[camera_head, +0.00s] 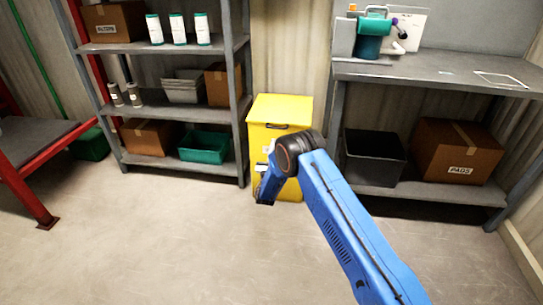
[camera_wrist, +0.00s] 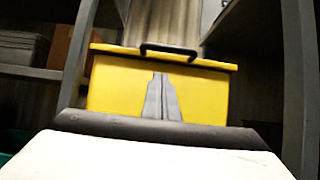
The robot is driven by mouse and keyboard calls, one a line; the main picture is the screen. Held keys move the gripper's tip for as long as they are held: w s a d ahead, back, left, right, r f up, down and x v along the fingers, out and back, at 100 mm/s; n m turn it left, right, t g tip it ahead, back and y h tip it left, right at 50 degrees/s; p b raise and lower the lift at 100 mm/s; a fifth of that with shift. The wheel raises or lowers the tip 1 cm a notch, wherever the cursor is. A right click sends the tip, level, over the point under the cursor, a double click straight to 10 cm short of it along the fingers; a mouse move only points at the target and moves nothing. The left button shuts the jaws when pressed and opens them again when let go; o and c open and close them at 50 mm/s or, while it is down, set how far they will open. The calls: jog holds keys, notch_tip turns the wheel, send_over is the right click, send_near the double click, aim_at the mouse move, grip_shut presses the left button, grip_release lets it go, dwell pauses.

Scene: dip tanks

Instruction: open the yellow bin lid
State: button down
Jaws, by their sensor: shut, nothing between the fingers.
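The yellow bin (camera_head: 257,140) stands on the floor between the shelf rack and the workbench. Its yellow lid (camera_head: 282,107) is down, with a dark handle at the front edge. In the wrist view the bin (camera_wrist: 212,92) is straight ahead, with the lid's front edge (camera_wrist: 215,62) and the black handle (camera_wrist: 168,50) above its front face. My gripper (camera_wrist: 161,76) is shut and empty in front of that face, its tips a little below the handle in the picture. I cannot tell whether it touches the bin.
A grey shelf rack (camera_head: 242,95) with boxes and bins stands close on the left. A workbench (camera_head: 435,72) is on the right, with a black bin (camera_head: 374,158) and a cardboard box (camera_head: 456,150) below. The floor (camera_head: 150,240) in front is clear.

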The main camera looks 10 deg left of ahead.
jog(key=shift+w+r, duration=0.2)
jog(key=shift+r, duration=0.5)
jog(key=shift+w+r, duration=0.25)
jog(key=shift+r, duration=0.45)
jog(key=shift+w+r, duration=0.2)
jog(key=shift+r, duration=0.5)
jog(key=shift+r, duration=0.1)
